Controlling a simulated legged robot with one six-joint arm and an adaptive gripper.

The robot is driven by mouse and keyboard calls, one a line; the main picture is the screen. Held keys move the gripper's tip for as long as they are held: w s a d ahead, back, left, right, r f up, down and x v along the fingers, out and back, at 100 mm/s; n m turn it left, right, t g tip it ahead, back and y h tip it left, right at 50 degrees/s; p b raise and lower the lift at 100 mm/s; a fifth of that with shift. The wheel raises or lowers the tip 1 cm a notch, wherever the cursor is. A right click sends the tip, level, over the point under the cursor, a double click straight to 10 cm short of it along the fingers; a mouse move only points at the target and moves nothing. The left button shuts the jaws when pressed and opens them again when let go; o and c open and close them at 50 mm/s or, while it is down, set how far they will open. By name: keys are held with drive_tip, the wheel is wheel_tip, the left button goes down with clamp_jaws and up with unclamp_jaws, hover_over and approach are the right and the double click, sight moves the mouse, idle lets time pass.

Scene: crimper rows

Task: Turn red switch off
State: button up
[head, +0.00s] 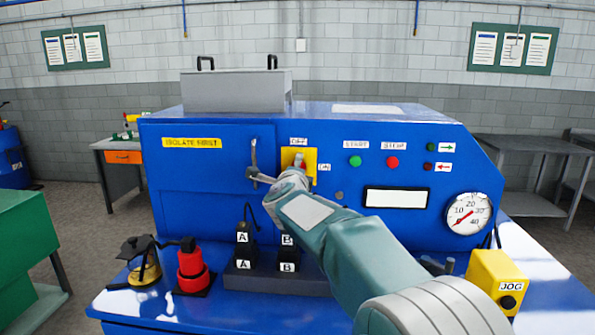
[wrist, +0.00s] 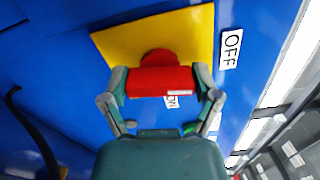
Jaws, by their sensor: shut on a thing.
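The red switch (wrist: 160,80) is mounted on a yellow plate (wrist: 118,42) on the blue machine front. In the wrist view my gripper (wrist: 161,84) has a finger on each side of its red handle and is shut on it. The OFF label (wrist: 231,48) is to the right of the plate there; the ON label (wrist: 172,102) is partly hidden behind the handle. In the head view the yellow plate (head: 306,156) has OFF above it and ON to its right. My gripper (head: 298,173) covers most of the switch there, so its exact angle is hard to tell.
A grey lever (head: 254,160) is close left of the plate. Green START (head: 355,161) and red STOP (head: 392,162) buttons are to the right. A gauge (head: 467,214) and yellow JOG box (head: 497,278) are farther right. Black A/B blocks (head: 245,246) and a red-and-black device (head: 192,270) stand below.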

drive_tip(key=shift+a+f+n, duration=0.15)
drive_tip(key=shift+f+n, duration=0.1)
drive_tip(key=shift+n, duration=0.85)
drive_tip(key=shift+f, duration=0.1)
drive_tip(key=o, duration=1)
drive_tip(key=shift+a, duration=0.1)
drive_tip(key=shift+c, duration=0.2)
drive_tip(key=shift+a, duration=0.1)
drive_tip(key=shift+s, duration=0.15)
drive_tip(key=shift+s+r, duration=0.25)
drive_tip(key=shift+s, duration=0.1)
drive_tip(key=s, duration=1.1)
drive_tip(key=shift+a+f, duration=0.2)
drive_tip(key=shift+a, duration=0.1)
